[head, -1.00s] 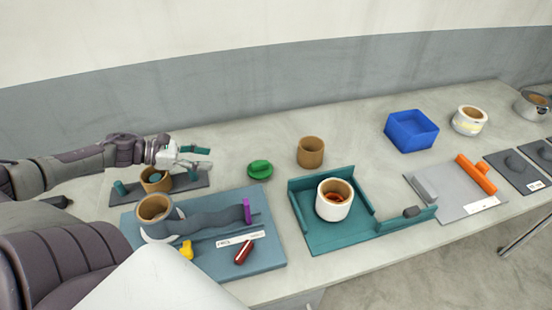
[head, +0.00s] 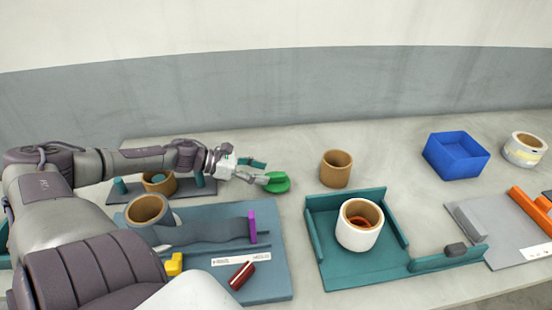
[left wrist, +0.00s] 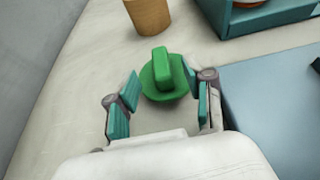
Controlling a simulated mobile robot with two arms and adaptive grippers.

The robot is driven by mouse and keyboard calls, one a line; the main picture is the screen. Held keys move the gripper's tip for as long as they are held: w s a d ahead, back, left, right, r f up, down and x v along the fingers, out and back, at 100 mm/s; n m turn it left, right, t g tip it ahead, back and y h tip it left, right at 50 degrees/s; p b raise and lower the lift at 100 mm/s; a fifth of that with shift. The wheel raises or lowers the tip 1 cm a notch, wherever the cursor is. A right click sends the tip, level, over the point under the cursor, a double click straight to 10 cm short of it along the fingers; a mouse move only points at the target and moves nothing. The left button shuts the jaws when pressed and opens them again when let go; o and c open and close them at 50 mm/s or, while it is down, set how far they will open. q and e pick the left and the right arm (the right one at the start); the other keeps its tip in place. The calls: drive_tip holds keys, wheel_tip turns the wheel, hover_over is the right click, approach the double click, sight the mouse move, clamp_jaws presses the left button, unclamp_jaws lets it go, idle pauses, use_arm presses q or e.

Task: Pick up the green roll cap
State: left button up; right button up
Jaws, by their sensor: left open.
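The green roll cap (head: 278,182) lies on the table, a round disc with a raised bar-shaped handle on top. In the left wrist view the cap (left wrist: 163,75) sits just beyond and between my fingertips. My left gripper (head: 262,171) is open and empty, low over the table at the cap's left side. The left wrist view shows its two teal-padded fingers (left wrist: 162,95) spread apart on either side of the cap's near edge. Whether a finger touches the cap is unclear. My right gripper is not in view.
A brown roll (head: 337,169) stands right of the cap. A teal tray (head: 325,264) holds a white roll (head: 359,231). A blue-grey board (head: 206,285) with several parts lies in front of the cap. A blue bin (head: 456,155) stands farther right.

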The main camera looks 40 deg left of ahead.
sight(277, 174)
use_arm(q)
drive_tip(key=shift+w+d+f, duration=0.25)
drive_tip(key=shift+w, duration=0.2)
drive_tip(key=shift+w+d+f+b, duration=0.1)
drive_tip(key=shift+w+d+b, duration=0.2)
drive_tip(key=shift+b, duration=0.35)
drive_tip(key=b+x, duration=0.1)
drive_tip(key=x, duration=0.1)
drive_tip(key=shift+w+d, duration=0.25)
drive_tip(key=shift+w, duration=0.05)
drive_tip(key=shift+x, duration=0.8)
clamp_jaws()
